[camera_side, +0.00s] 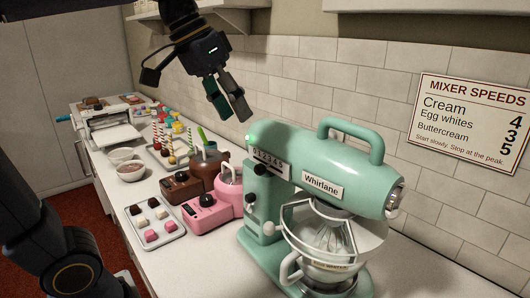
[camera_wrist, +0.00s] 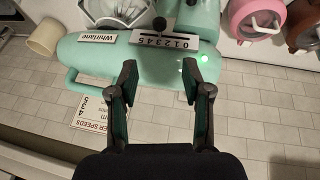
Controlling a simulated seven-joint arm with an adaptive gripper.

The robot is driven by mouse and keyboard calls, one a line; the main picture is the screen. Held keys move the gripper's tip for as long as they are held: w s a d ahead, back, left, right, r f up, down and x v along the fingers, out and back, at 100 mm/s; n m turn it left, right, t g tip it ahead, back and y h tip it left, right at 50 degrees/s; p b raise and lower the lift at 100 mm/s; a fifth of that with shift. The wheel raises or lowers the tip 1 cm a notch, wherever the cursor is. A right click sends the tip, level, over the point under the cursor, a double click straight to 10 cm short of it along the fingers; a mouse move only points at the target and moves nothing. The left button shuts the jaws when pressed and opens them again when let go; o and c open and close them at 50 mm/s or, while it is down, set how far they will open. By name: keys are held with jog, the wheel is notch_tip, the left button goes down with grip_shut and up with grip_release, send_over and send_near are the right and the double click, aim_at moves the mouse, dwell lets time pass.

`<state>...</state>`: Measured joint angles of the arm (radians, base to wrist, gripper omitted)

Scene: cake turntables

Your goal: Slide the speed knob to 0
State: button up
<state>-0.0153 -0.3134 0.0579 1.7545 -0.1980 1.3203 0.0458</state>
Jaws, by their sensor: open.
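The mint-green stand mixer (camera_side: 330,165) stands at the front right of the counter, its bowl under the head. The white speed scale (camera_side: 271,163), marked 0 to 5, is on its side; in the wrist view the scale (camera_wrist: 164,41) appears upside down. The black speed knob (camera_side: 260,169) sits just below the scale; in the wrist view the knob (camera_wrist: 159,24) shows beyond its edge. I cannot tell its exact number. My gripper (camera_side: 230,112) is open and empty above the mixer, apart from the knob. Its fingers (camera_wrist: 159,82) point toward the mixer head in the wrist view.
A green light (camera_side: 250,137) glows on the mixer's rear end. Pink (camera_side: 215,207) and brown (camera_side: 188,186) machines stand left of the mixer, with a sweets tray (camera_side: 155,222) nearby. A tiled wall with a speeds sign (camera_side: 472,120) is behind. The air around my gripper is clear.

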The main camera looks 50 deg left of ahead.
aim_at(260, 160)
jog(key=x, duration=1.2)
jog(key=shift+f, duration=0.2)
jog(key=shift+c, duration=0.4)
grip_shut()
